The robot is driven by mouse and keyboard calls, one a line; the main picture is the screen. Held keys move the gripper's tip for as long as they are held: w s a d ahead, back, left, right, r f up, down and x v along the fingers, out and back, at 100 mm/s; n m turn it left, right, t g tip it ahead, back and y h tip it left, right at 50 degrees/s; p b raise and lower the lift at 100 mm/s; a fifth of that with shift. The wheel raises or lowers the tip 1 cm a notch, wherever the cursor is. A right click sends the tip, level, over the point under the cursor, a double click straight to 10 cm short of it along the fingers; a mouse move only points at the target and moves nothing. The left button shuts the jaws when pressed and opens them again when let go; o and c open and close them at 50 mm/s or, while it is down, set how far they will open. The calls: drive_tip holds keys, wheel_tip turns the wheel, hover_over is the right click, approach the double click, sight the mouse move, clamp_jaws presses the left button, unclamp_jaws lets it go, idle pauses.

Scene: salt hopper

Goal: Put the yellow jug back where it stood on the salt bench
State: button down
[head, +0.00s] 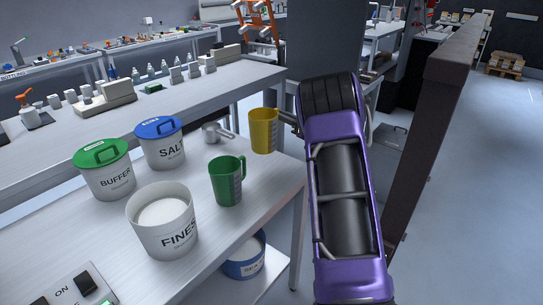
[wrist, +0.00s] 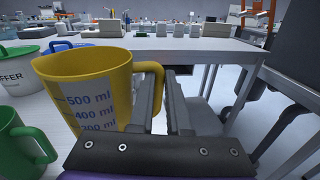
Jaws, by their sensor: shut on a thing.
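The yellow jug (head: 263,131) is upright at the far right corner of the bench (head: 130,255) in the head view. I cannot tell whether its base touches the bench top. In the wrist view the yellow jug (wrist: 85,90) fills the left side, its measuring scale facing me and its base hidden. My gripper (wrist: 168,98) is shut on its handle, on the jug's right side. In the head view my gripper (head: 292,122) is mostly hidden behind my purple arm.
A green jug (head: 227,181) and a metal scoop (head: 216,132) stand near the yellow jug. The FINES tub (head: 164,236), BUFFER bucket (head: 106,178) and SALT bucket (head: 162,153) are to the left. A blue bucket (head: 243,267) sits on the lower shelf. A brown partition (head: 437,115) rises at right.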

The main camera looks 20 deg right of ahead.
wheel_tip(320, 180, down, 8)
drive_tip(key=shift+f+b, duration=0.2)
drive_tip(key=shift+b, duration=0.3)
drive_tip(key=shift+f, duration=0.1)
drive_tip(key=c, duration=0.9)
unclamp_jaws()
drive_tip(key=shift+p, duration=0.45)
drive_tip(key=v, duration=1.2)
drive_tip(key=shift+a, duration=0.1)
